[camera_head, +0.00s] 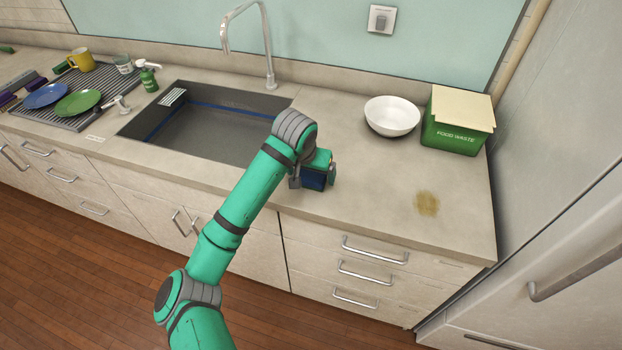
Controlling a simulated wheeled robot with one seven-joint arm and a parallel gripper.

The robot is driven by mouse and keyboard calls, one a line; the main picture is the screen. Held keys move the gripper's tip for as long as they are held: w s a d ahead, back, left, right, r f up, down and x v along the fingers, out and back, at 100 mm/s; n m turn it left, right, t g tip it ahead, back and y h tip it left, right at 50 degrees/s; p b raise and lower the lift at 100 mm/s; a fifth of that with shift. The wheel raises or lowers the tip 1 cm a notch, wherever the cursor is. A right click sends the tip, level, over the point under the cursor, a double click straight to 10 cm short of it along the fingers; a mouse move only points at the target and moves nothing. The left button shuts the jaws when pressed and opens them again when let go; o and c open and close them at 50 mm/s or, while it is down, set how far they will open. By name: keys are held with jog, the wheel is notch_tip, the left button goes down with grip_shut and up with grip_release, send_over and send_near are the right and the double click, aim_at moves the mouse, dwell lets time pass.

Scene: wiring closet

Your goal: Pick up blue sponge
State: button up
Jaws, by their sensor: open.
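A dark blue block, which looks like the blue sponge (314,181), shows at the end of my arm, over the counter just right of the sink. My gripper (313,180) points down there with its jaws open. One finger shows to the left of the blue block and one to the right. The green wrist hides the block's upper part. I cannot tell whether the fingers touch it or how far the block is from the counter surface.
The sink (215,130) lies left of my gripper, under a tall faucet (268,45). A white bowl (392,115) and a green food waste bin (452,135) stand at the right. A brown stain (427,203) marks the bare counter. A drying rack (108,82) with plates is far left.

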jog(key=shift+c, duration=0.5)
jog(key=c, duration=1)
